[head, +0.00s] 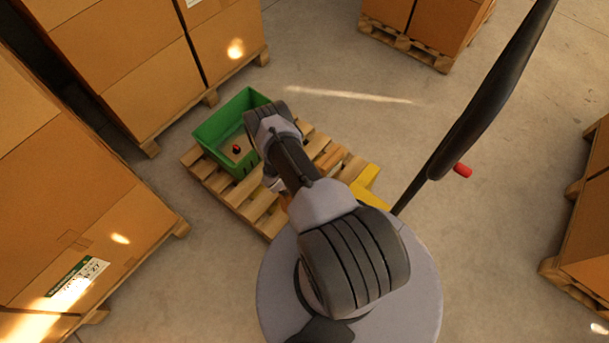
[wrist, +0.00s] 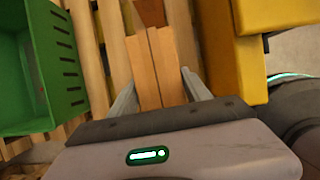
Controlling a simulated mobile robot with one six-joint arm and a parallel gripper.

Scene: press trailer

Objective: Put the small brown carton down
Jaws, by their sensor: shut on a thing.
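The small brown carton (wrist: 154,62) is between the two fingers of my gripper (wrist: 158,80) in the wrist view. The gripper is shut on it. The carton shows a lengthwise seam on its near face. Wooden pallet slats lie behind it in the wrist view; I cannot tell whether the carton touches them. In the head view my own arm covers most of the gripper, and I cannot make out the held carton for certain.
A green crate (head: 210,141) with a small red and black object (head: 236,149) stands on the wooden pallet (head: 262,213). Yellow metal (wrist: 255,60) is close on the right. Large carton stacks (head: 130,60) stand left; open floor (head: 510,130) lies right.

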